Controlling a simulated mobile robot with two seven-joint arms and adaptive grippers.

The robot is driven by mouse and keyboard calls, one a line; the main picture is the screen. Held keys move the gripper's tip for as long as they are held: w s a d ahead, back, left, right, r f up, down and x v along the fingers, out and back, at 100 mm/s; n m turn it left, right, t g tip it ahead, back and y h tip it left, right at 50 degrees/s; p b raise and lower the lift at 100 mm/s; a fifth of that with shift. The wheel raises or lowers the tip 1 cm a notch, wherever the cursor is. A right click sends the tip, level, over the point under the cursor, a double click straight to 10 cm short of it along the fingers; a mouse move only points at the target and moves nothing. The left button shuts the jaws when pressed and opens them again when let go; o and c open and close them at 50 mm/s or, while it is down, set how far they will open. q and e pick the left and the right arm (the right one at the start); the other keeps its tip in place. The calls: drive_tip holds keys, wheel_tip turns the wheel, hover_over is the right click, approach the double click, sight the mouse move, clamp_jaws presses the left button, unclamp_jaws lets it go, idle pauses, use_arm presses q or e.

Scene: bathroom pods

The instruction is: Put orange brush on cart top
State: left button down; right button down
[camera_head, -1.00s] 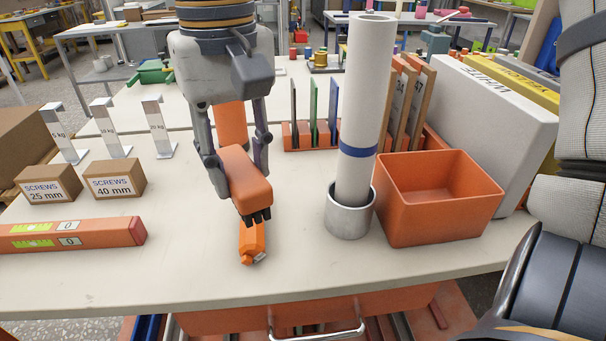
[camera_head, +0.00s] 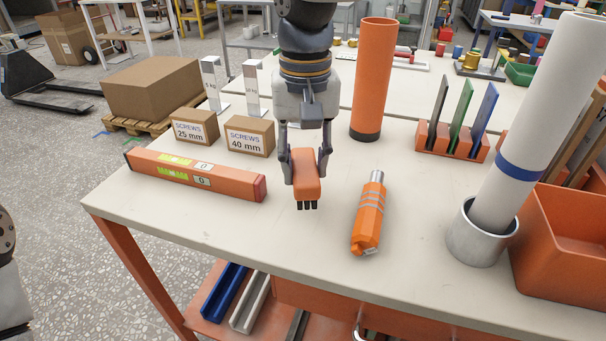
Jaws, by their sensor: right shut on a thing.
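The orange brush (camera_head: 306,176) is a rounded block with dark bristles at its lower end. My right gripper (camera_head: 306,170) is shut on it, a finger on each side. The brush is over the pale bench top (camera_head: 250,235), between the orange spirit level and an orange cylindrical tool (camera_head: 369,215). I cannot tell whether its bristles touch the surface. No separate cart can be made out for certain. My left gripper is not in view; only a grey part of my arm shows at the left edge.
An orange level (camera_head: 195,172) and two screws boxes (camera_head: 250,136) lie left. A tall orange tube (camera_head: 374,80) stands behind. A white roll in a metal cup (camera_head: 482,235) and an orange bin (camera_head: 560,245) are right. Open floor (camera_head: 70,210) lies left of the bench.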

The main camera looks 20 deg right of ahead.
sight(305, 165)
drive_tip(key=shift+f, duration=1.55)
drive_tip(key=shift+f, duration=0.15)
drive_tip(key=c, duration=1.1)
unclamp_jaws()
wheel_tip(305, 165, up, 12)
drive_tip(key=shift+r, duration=0.15)
